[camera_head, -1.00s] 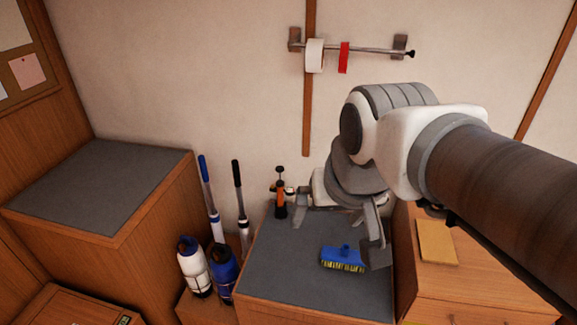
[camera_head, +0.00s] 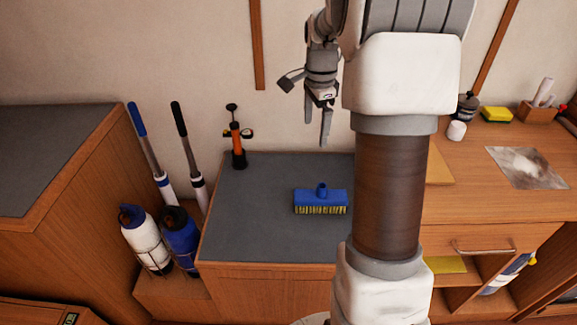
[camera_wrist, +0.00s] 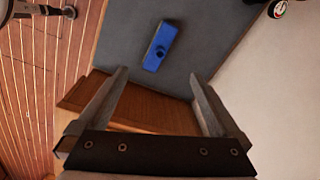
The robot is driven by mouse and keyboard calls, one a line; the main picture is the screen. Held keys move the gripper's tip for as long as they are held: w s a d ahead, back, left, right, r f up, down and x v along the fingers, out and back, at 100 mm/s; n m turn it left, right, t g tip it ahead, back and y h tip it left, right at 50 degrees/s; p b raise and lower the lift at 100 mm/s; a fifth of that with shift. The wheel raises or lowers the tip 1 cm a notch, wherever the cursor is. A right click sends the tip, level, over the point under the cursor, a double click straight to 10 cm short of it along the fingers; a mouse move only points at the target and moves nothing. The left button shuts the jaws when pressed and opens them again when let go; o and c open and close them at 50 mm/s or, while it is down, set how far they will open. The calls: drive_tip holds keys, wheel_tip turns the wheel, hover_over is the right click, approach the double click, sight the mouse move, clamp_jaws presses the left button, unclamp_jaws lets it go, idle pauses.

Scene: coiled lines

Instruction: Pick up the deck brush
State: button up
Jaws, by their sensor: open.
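The deck brush (camera_head: 321,201) has a blue block, a short blue socket on top and yellow bristles facing down. It lies on the grey top of a low wooden cabinet (camera_head: 240,228). In the wrist view the brush (camera_wrist: 160,46) shows from above, beyond the fingertips and between their lines. My gripper (camera_head: 318,128) hangs above and behind the brush, apart from it, with its fingers pointing down. In the wrist view my gripper (camera_wrist: 157,74) has its two fingers spread wide with nothing between them.
An orange and black pump (camera_head: 238,145) stands at the cabinet's back left corner. Left of the cabinet are a white bottle (camera_head: 146,240), a blue bottle (camera_head: 181,238) and two long handles. A wooden counter (camera_head: 465,200) is at right. The grey top around the brush is clear.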

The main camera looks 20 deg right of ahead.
drive_tip(key=w+d+f+m+g+b, duration=0.15)
drive_tip(key=d+f+m+b, duration=0.35)
drive_tip(key=f, duration=0.7)
drive_tip(key=b, duration=0.2)
approach(321, 192)
drive_tip(key=shift+n+t, duration=0.25)
drive_tip(key=shift+n, duration=0.05)
drive_tip(key=f, duration=0.2)
drive_tip(key=d+f, duration=0.1)
drive_tip(key=f, duration=0.1)
drive_tip(key=d+f, duration=0.1)
drive_tip(key=shift+w+f, duration=0.4)
drive_tip(key=shift+w+a+f+b, duration=0.1)
drive_tip(key=shift+f+b, duration=0.15)
drive_tip(key=shift+f, duration=0.8)
drive_tip(key=shift+s+a+f+b, duration=0.1)
drive_tip(key=shift+f+b, duration=0.2)
drive_tip(key=shift+f, duration=0.8)
drive_tip(key=shift+w+a+f+b, duration=0.1)
drive_tip(key=shift+f+b, duration=0.15)
drive_tip(key=shift+f, duration=0.8)
clamp_jaws()
drive_tip(key=shift+r, duration=0.1)
wheel_tip(321, 192, up, 10)
drive_tip(key=p, duration=0.3)
